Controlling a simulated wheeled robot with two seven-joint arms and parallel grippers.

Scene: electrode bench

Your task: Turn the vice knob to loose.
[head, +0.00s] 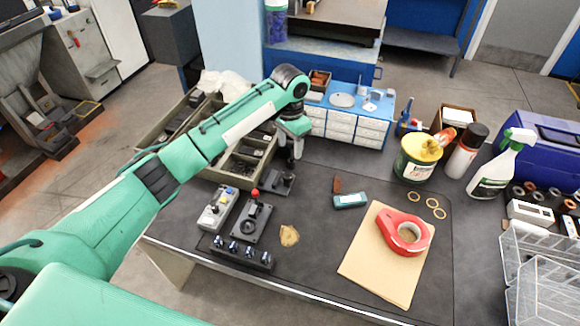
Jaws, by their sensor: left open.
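My left gripper (296,150) hangs at the end of the green arm, pointing down over the back of the dark bench mat. Its fingers are small and dark here, and they are open with nothing seen between them. A small dark metal block, perhaps the vice (281,183), sits on the mat just below and in front of the gripper. Its knob is too small to make out, and so is its setting. I cannot tell whether the fingers touch it; they appear above and behind it. My right gripper is not in view.
A lever unit with a red ball (252,220), a grey button box (217,208) and a knob strip (242,252) stand at front left. Parts trays (238,170) lie behind. A spray bottle (492,170) stands right.

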